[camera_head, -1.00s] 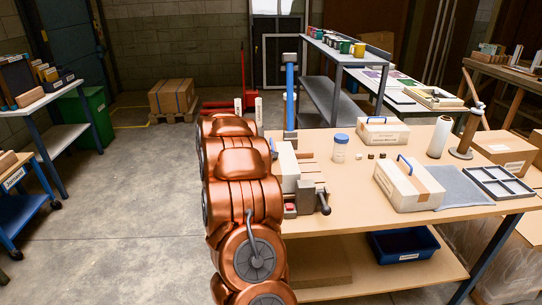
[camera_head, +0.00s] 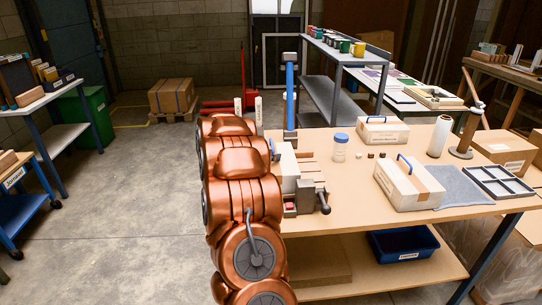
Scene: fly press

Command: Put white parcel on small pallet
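A white parcel with a blue handle and a tan strip (camera_head: 409,186) lies on the near right of the wooden workbench. A second white box with a blue handle (camera_head: 383,132) lies further back; I cannot tell which is the task's parcel. A low pallet (camera_head: 172,117) stands on the floor at the back left, with a cardboard carton on it; I cannot tell whether it is the small pallet. My copper arm fills the lower middle, left of the bench. My gripper cannot be made out; the arm hides the area beyond it.
A clear jar (camera_head: 340,148), a white cylinder (camera_head: 439,137) and a divided tray (camera_head: 496,182) share the bench. A blue bin (camera_head: 402,246) sits below. The left floor is mostly open.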

